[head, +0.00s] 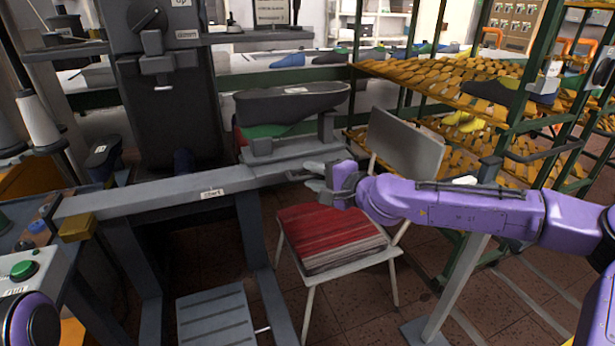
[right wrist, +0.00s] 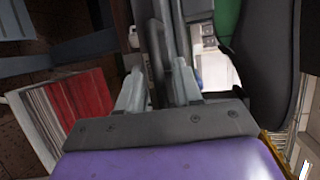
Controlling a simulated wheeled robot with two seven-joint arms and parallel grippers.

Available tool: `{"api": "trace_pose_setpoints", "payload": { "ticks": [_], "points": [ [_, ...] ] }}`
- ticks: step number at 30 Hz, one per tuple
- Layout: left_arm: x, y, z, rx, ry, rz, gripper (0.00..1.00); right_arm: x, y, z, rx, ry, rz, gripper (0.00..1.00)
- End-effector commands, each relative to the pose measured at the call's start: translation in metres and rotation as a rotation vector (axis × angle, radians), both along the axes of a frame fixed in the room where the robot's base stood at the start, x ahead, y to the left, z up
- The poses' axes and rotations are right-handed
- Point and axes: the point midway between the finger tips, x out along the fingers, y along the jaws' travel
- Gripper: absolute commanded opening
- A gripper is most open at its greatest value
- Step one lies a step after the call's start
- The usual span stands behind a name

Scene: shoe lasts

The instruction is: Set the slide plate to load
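The slide plate (head: 292,158) is a flat grey plate on a long grey rail (head: 150,196), toward the rail's right end. It carries a support with a dark shoe last (head: 290,102) that has a green part. My right gripper (head: 318,180) is just in front of the plate's right side, below the last. In the right wrist view its two fingers (right wrist: 160,92) stand apart, with a grey bar-like part (right wrist: 168,60) between them. I cannot tell whether they touch it. The last shows at the right of that view (right wrist: 268,60). My left gripper is not in view.
A dark machine column (head: 165,95) stands behind the rail, left of the plate. A rack with yellow slatted shelves (head: 440,90) is at the right. A small label (head: 212,193) is on the rail.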

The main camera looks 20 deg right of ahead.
Motion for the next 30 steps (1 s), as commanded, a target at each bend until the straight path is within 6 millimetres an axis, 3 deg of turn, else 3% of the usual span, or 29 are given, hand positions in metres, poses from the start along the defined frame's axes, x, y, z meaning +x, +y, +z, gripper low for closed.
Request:
{"api": "trace_pose_setpoints", "payload": {
  "ticks": [11, 14, 21, 25, 30],
  "points": [
    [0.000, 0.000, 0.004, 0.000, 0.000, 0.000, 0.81, -0.006, 0.003, 0.004, 0.000, -0.002, 0.011, 0.38],
    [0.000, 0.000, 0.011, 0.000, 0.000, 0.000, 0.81, -0.023, -0.006, 0.011, 0.004, -0.002, 0.010, 0.38],
    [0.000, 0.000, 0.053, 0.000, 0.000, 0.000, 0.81, -0.074, -0.030, 0.028, 0.015, -0.002, 0.008, 0.38],
    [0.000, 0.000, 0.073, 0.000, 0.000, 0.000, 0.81, -0.085, -0.039, 0.026, 0.008, 0.003, 0.002, 0.38],
    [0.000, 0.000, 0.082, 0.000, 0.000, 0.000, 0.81, -0.094, -0.042, 0.023, 0.006, 0.001, 0.005, 0.38]
  ]
}}
